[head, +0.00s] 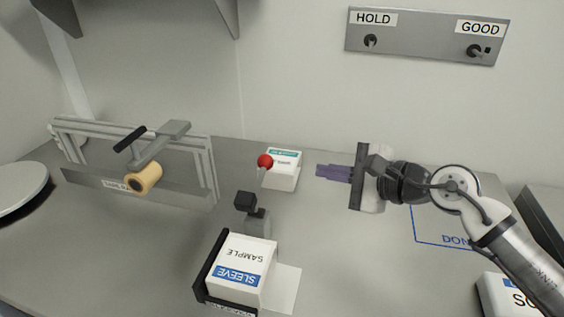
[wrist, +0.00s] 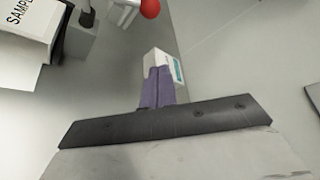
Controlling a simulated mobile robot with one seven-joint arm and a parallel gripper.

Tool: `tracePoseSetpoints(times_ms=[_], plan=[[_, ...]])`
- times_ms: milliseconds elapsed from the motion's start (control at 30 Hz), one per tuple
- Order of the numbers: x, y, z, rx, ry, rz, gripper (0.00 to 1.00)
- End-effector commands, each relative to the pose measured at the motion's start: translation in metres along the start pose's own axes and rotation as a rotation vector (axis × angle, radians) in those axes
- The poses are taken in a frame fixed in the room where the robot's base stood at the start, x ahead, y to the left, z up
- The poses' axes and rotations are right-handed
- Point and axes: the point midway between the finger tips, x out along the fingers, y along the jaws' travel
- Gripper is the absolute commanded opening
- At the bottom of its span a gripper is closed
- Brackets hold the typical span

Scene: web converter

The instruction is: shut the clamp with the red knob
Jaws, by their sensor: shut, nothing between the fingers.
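The red knob (head: 265,161) sits on top of a pale upright lever of the clamp (head: 257,222), whose grey base and black block stand on the table just behind the sleeve box. The red knob also shows at the top of the wrist view (wrist: 150,8), with part of the clamp's grey base (wrist: 84,40) to its left. My gripper (head: 320,171) is shut and empty, to the right of the knob and apart from it, pointing left. Its purple fingers (wrist: 157,88) lie together in the wrist view.
A small white box (head: 284,170) stands behind the knob. A SAMPLE SLEEVE box (head: 240,268) sits in a black holder in front of the clamp. A metal frame with a roll (head: 145,178) stands left. A HOLD/GOOD panel (head: 427,36) is on the wall.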

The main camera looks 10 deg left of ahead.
Motion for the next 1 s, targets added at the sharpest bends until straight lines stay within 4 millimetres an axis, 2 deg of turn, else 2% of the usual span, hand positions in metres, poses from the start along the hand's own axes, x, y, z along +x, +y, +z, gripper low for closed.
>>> tracePoseSetpoints(times_ms=[133,267,633,800,1000], plan=[[0.007,-0.001,0.001,0.000,-0.002,0.003,0.00],[0.026,-0.002,0.003,0.000,-0.002,0.007,0.00],[0.103,-0.002,0.003,-0.001,-0.002,0.005,0.00],[0.090,-0.003,0.027,-0.002,0.000,0.002,0.00],[0.087,-0.001,0.037,0.000,0.000,0.000,0.00]])
